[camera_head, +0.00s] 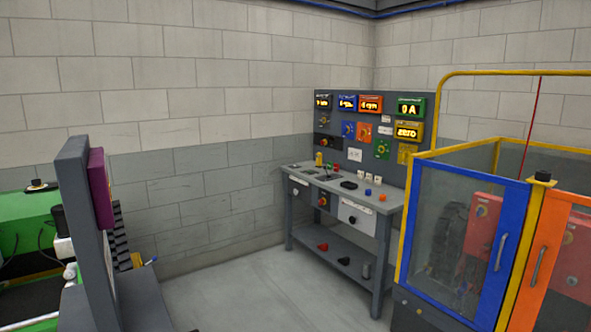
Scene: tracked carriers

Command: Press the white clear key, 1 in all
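A grey workbench (385,208) stands against the back wall near the corner, with an upright panel (333,162) of coloured modules and lit displays behind it. I cannot pick out the white clear key for certain. Small white pieces (362,175) stand on the bench top, and a white plate (355,155) is on the lower part of the panel. Both are too small to read. My gripper is not in view.
A yellow-framed enclosure with a blue door (511,255) and an orange door (545,262) stands at right. A grey upright (80,215) with a purple box (100,188) and green equipment (25,215) fill the left. The floor (255,290) between is clear.

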